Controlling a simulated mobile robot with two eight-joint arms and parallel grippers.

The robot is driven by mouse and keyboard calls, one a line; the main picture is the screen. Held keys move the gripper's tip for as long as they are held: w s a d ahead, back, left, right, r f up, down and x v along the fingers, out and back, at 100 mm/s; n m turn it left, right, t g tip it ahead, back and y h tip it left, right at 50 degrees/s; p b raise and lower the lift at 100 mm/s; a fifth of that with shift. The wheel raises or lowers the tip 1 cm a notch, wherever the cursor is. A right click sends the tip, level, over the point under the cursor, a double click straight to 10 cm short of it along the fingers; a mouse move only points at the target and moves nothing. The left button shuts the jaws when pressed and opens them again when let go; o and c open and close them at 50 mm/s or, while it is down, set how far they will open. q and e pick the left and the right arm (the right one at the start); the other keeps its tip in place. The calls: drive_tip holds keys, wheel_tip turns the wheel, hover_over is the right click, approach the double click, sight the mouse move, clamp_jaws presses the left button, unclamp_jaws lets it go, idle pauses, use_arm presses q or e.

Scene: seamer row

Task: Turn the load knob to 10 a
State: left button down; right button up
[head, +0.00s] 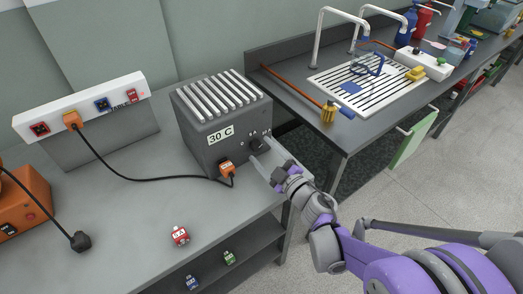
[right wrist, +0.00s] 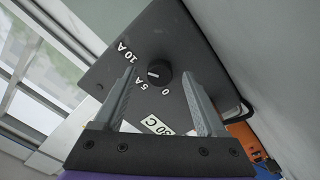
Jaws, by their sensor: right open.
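The load box (head: 225,115) is a dark grey housing with a slatted top and a "30 C" label. Its black load knob (right wrist: 159,73) faces my right wrist camera, with printed marks "10 A" (right wrist: 128,50), "5 A" (right wrist: 140,83) and "0" (right wrist: 165,92) around it. A white line on the knob lies toward the side of the 5 A and 10 A marks; I cannot tell its exact setting. My right gripper (right wrist: 159,76) is open, with one finger on each side of the knob, apparently apart from it. In the head view the right gripper (head: 270,160) partly covers the knob area.
An orange plug (head: 227,168) with a black cable sits low on the box front. A socket strip (head: 85,108) stands at left. A sink bench (head: 340,128) stands at right.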

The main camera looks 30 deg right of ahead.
drive_tip(key=s, duration=0.9)
drive_tip(key=shift+s+d+p, duration=0.3)
drive_tip(key=shift+s+d, duration=0.05)
drive_tip(key=shift+s, duration=0.05)
